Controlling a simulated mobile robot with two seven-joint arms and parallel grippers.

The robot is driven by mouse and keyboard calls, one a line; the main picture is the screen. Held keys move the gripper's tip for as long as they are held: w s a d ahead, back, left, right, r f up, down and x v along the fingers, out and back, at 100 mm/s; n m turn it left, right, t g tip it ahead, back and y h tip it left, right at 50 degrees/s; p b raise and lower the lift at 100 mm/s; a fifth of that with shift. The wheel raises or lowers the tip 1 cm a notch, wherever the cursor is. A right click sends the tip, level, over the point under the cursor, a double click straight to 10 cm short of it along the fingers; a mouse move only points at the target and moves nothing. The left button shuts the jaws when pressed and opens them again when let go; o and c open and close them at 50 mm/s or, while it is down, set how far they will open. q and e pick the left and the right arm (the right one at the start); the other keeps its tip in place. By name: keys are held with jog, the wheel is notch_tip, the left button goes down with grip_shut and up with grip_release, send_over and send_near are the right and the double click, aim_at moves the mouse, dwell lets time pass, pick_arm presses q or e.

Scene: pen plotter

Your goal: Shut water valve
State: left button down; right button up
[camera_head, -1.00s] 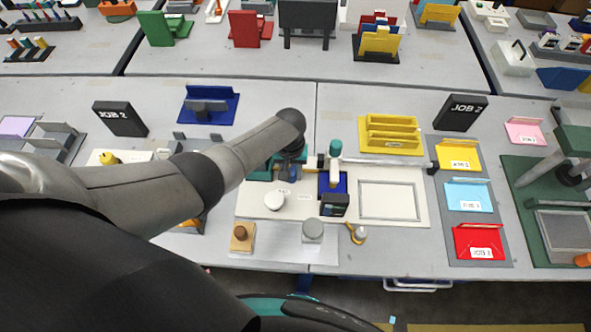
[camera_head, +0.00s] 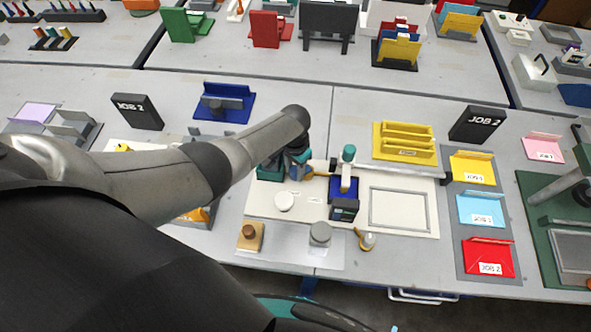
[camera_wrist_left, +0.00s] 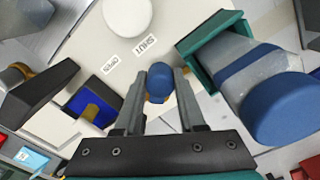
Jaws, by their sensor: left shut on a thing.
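The water valve shows in the left wrist view as a blue rounded knob (camera_wrist_left: 159,82) between the fingers of my left gripper (camera_wrist_left: 158,94). The gripper is shut on this knob. Labels reading SHUT (camera_wrist_left: 152,43) and OPEN (camera_wrist_left: 110,66) lie on the pale board beyond the fingertips. In the head view my left gripper (camera_head: 302,174) is low over the back left of the white board (camera_head: 270,212); my arm partly hides it. What lies under the knob is hidden. My right gripper is not in view.
A clear vessel with a blue cap (camera_wrist_left: 285,108) stands in a green bracket (camera_wrist_left: 212,45) close right of the fingers in the wrist view. A white round piece (camera_head: 284,201), a plotter arm with a teal top (camera_head: 349,154) and a dark box (camera_head: 344,210) are nearby.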

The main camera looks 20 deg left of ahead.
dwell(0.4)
pick_arm(q)
jog(key=c, duration=0.5)
grip_release()
